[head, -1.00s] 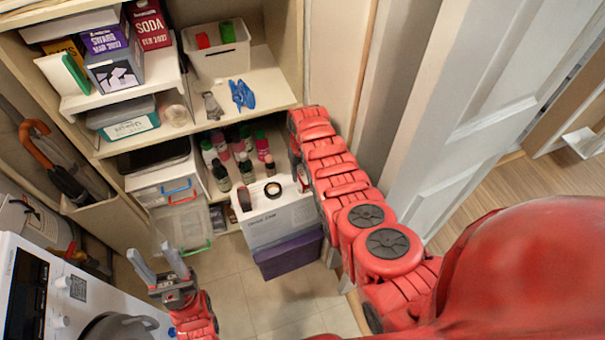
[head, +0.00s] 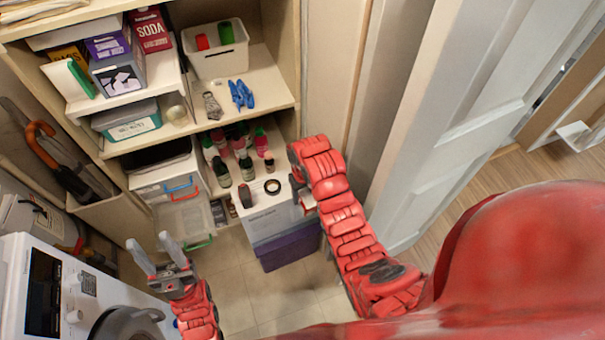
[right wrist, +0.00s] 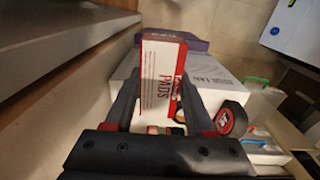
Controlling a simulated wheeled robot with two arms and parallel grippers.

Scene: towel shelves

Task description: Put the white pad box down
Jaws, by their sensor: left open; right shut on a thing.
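The white pad box (right wrist: 157,85), with a red panel lettered PADS, is between the fingers of my right gripper (right wrist: 160,100) in the right wrist view. That gripper is shut on it. In the head view my right gripper (head: 304,197) is beside the right edge of a white carton's top, and the pad box is mostly hidden there. I cannot tell whether the box touches the carton. My left gripper (head: 157,255) is open and empty, low at the left, near the white machine.
A tape roll (head: 272,187) lies on the carton. Bottles (head: 245,168) crowd the low shelf behind. A white bin (head: 217,62) is above. The door (head: 450,120) bounds the right side.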

